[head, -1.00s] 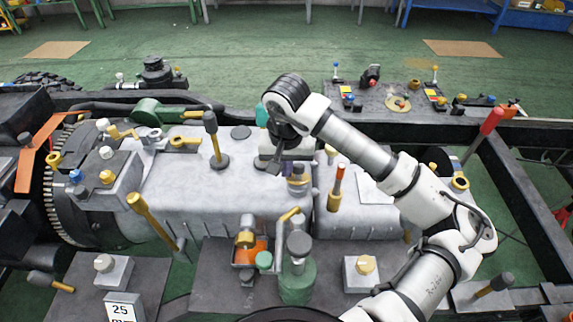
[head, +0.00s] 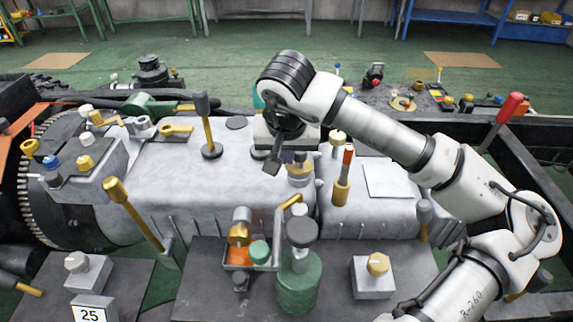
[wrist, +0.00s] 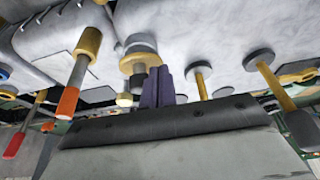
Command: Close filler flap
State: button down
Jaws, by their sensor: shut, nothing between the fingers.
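My gripper (head: 287,157) points down over the grey engine casing (head: 150,190). Its dark purple fingers are together and empty, and also show in the wrist view (wrist: 158,88). A short brass-coloured filler neck (head: 300,174) stands on the casing close beside and below the fingertips. In the wrist view the neck (wrist: 139,62) lies right beside the fingers, with a grey round part at its end. I cannot tell whether the fingers touch it. The hand partly hides the neck in the head view, so the flap's angle is unclear.
A red-tipped brass handle (head: 342,180) stands just right of the neck. A black-topped lever (head: 207,125) stands to the left. A green bottle-like canister (head: 298,285) and an orange-lined box (head: 240,254) are in front. A white sheet (head: 388,179) lies to the right.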

jog(key=shift+s+f+t+b, duration=0.65)
jog(key=shift+f+b, duration=0.25)
jog(key=shift+b, duration=2.2)
jog(key=shift+t+b, duration=0.35)
jog(key=shift+b, duration=0.5)
jog(key=shift+s, duration=0.1)
jog(key=shift+r, duration=0.1)
jog(key=shift+a+r, duration=0.1)
jog(key=shift+r, duration=0.05)
